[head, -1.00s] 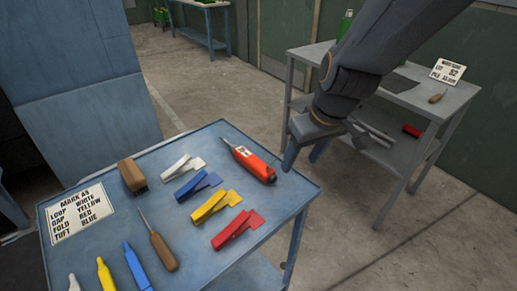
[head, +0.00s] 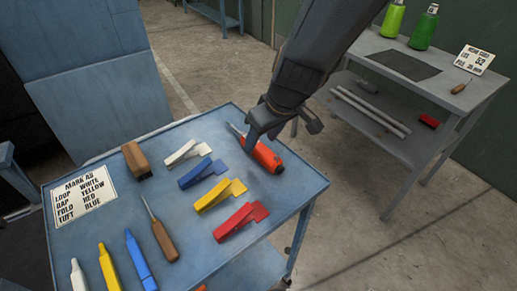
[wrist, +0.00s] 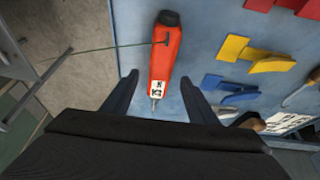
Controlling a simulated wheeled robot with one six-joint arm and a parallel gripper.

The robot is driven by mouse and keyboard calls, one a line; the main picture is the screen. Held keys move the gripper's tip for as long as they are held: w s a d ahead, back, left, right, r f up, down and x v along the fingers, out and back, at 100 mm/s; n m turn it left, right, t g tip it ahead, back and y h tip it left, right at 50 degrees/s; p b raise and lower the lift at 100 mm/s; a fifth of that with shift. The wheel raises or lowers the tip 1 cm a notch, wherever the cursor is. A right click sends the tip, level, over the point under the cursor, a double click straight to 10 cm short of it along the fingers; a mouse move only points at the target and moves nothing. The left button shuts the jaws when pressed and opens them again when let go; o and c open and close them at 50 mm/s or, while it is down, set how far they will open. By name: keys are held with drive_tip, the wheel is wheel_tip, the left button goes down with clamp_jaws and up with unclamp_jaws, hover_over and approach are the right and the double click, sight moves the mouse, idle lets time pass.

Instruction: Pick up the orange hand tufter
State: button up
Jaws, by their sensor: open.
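The orange hand tufter (head: 267,158) lies on the blue table at its far right side, partly hidden behind my gripper in the head view. Its dark butt end points toward the near right and its metal tip toward the far left. My gripper (wrist: 159,80) is open and empty above the tufter. In the wrist view, the tufter's orange body (wrist: 166,52) lies beyond the fingertips, with its label and metal tip between the two fingers. I cannot tell how high the fingers are above it.
White (head: 188,153), blue (head: 202,173), yellow (head: 220,195) and red (head: 241,222) clips lie left of and below the tufter. A wooden brush (head: 136,161), an awl (head: 161,235), several markers and a sign (head: 83,194) are further left. A grey bench (head: 452,92) stands back right.

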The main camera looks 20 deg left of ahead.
drive_tip(key=shift+x, duration=1.15)
drive_tip(key=shift+r, duration=0.1)
clamp_jaws()
